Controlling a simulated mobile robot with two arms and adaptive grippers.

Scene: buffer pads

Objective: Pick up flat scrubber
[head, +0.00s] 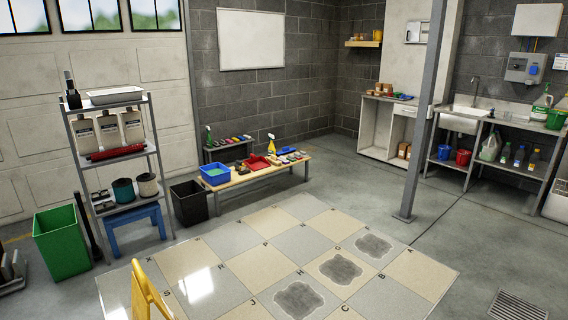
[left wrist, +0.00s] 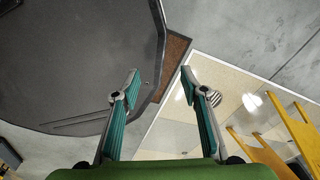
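Several small pads and brushes lie on the low wooden bench (head: 238,178) at the back of the head view. They are too small there for me to tell which one is the flat scrubber. More small coloured items (head: 228,141) stand in a row on the dark shelf behind the bench. My left gripper (left wrist: 165,90) shows in the left wrist view, with its two teal-padded fingers spread apart and nothing between them. It is far from the bench, above the floor near the tiled area. My right gripper is in neither view.
A blue bin (head: 214,174) and a red tray (head: 257,162) sit on the bench. A black bin (head: 189,203), a metal rack (head: 116,160) and a green bin (head: 62,241) stand left. A grey post (head: 421,125) rises right. The tiled floor (head: 262,266) has a yellow frame (head: 148,293) in front.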

